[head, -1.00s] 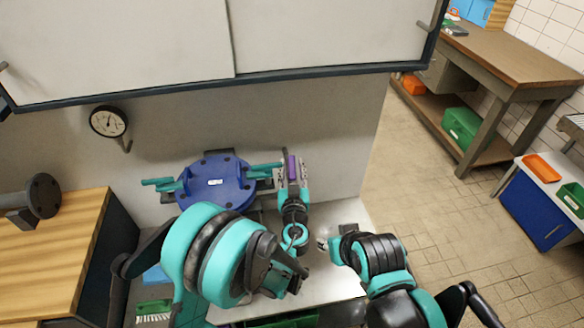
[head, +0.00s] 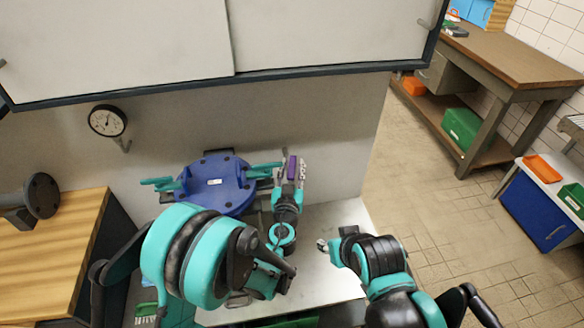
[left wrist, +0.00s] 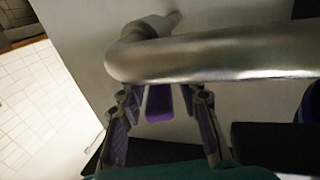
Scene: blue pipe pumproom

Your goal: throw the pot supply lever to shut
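A purple block-shaped grip (head: 292,167), which looks like the lever's handle, stands near the wall right of the blue round body. My left gripper (head: 290,172) is around it, one finger on each side. In the left wrist view the purple grip (left wrist: 160,103) shows between the two spread fingers (left wrist: 164,100), with a gap on both sides. The rest of the lever is hidden. A thick silver pipe (left wrist: 220,55) crosses above the fingers there. My right gripper (head: 323,245) is over the metal top, away from the lever; its fingers are too small to read.
The blue round body (head: 216,184) with teal bars and a white label is left of the gripper. A gauge (head: 108,121) is on the wall, below a white cabinet (head: 330,35). A wooden counter (head: 50,255) stands left. Open tiled floor lies right.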

